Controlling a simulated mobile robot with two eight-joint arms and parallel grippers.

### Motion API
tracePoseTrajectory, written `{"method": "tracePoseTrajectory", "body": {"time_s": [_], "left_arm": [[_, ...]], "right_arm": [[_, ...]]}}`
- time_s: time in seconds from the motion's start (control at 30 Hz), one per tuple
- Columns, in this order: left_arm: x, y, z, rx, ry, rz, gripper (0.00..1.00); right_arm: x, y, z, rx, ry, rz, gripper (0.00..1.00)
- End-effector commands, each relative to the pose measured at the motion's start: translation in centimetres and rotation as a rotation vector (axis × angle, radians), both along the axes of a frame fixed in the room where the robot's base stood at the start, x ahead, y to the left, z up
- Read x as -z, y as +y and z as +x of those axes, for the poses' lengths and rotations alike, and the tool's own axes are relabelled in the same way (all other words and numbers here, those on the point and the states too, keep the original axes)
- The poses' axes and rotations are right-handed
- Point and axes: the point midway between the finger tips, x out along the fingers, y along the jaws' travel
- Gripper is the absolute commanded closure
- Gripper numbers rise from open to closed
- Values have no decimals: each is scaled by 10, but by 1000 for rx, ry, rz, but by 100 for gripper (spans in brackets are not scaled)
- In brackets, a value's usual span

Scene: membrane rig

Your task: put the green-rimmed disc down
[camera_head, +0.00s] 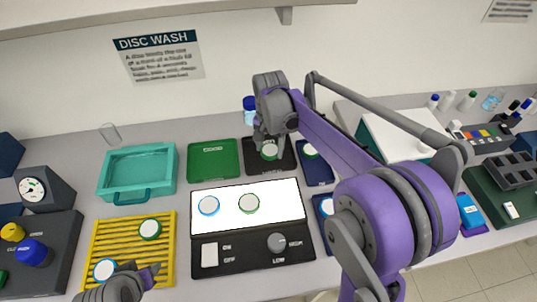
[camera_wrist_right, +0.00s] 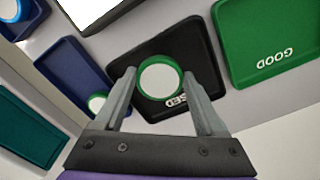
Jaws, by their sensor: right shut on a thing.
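My right gripper (camera_head: 268,143) is shut on a green-rimmed disc (camera_wrist_right: 160,77) with a white face. The disc sits between the two fingertips (camera_wrist_right: 165,85) in the right wrist view, over the black tray (camera_wrist_right: 204,65) whose lettering ends in "SED". The head view also shows this disc (camera_head: 269,151) over the black tray (camera_head: 286,165). I cannot tell whether it touches the tray. My left gripper (camera_head: 140,277) is at the bottom left, beside the yellow rack (camera_head: 165,262); its fingers are too unclear to judge.
Other green-rimmed discs are on the yellow rack (camera_head: 150,229), the lit panel (camera_head: 249,204) and a blue tray (camera_head: 310,150). Blue-rimmed discs lie on the panel (camera_head: 208,205) and rack (camera_head: 105,270). The green "GOOD" tray (camera_wrist_right: 265,40) is empty, beside the black tray.

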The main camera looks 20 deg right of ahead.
Motion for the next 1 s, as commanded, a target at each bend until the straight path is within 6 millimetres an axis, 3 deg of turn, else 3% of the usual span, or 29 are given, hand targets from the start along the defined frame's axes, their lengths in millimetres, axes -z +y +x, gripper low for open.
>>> {"method": "tracePoseTrajectory", "body": {"time_s": [0.33,0.77,0.8,0.93,1.0], "left_arm": [[2,0,-1,0,1,0,50],[5,0,-2,0,4,0,50],[5,0,-2,0,4,0,50],[5,0,-2,0,4,0,50],[4,0,-2,0,4,0,50]], "right_arm": [[41,0,0,0,0,0,90],[49,0,0,0,0,0,90],[48,0,0,0,0,0,24],[48,0,0,0,0,0,1],[47,0,0,0,0,0,0]]}}
